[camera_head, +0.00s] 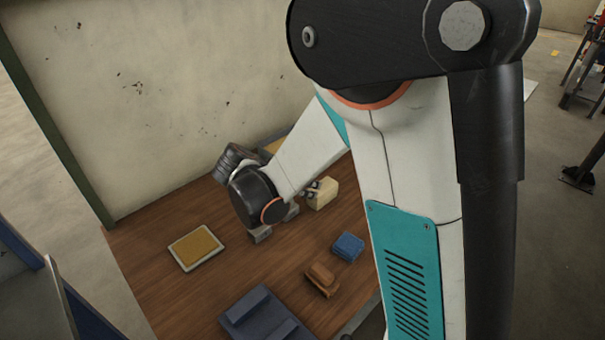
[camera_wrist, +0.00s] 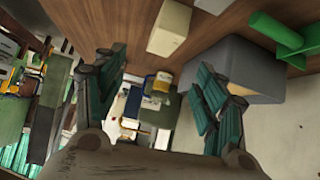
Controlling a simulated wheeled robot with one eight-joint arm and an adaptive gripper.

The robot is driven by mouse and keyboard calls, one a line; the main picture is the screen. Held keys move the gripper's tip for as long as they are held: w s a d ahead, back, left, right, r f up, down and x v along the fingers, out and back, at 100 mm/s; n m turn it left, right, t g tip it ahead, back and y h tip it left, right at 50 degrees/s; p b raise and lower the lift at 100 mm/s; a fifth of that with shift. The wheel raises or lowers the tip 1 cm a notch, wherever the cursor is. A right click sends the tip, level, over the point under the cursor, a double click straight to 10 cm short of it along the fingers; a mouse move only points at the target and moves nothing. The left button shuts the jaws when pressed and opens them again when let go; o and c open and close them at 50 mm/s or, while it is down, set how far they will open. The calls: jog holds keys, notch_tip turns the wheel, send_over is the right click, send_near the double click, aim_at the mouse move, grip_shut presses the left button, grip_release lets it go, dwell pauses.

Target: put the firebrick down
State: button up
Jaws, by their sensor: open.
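A cream block (camera_head: 322,194), which looks like the firebrick, rests on the brown wooden worktop (camera_head: 150,240), just right of my wrist in the head view. In the wrist view a cream block (camera_wrist: 170,28) sits on the wood at the top of the picture, beyond the fingertips and apart from them. My gripper (camera_wrist: 160,62) is open, its teal-padded fingers spread wide with nothing between them. In the head view my wrist and forearm hide most of the gripper and whatever lies beneath it.
A yellow-topped tray (camera_head: 197,247) lies at left. A blue block (camera_head: 348,246), an orange-brown piece (camera_head: 322,280) and a dark blue holder (camera_head: 265,315) stand nearer the front. A large grey block (camera_wrist: 240,68) and a green part (camera_wrist: 280,38) are close to the right finger. A wall borders the worktop.

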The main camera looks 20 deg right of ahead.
aim_at(323, 186)
jog(key=shift+m+h, duration=0.5)
jog(key=shift+m, duration=0.3)
jog(key=b+x, duration=0.1)
jog(key=x, duration=0.4)
jog(key=a+b+x, duration=0.1)
jog(key=x, duration=0.4)
jog(key=w+f+b+x, duration=0.1)
jog(key=x, duration=0.4)
jog(key=shift+a+f+b, duration=0.1)
jog(key=shift+f+b, duration=0.1)
jog(key=shift+b, duration=0.1)
jog(key=shift+r, duration=0.1)
jog(key=c, duration=1.5)
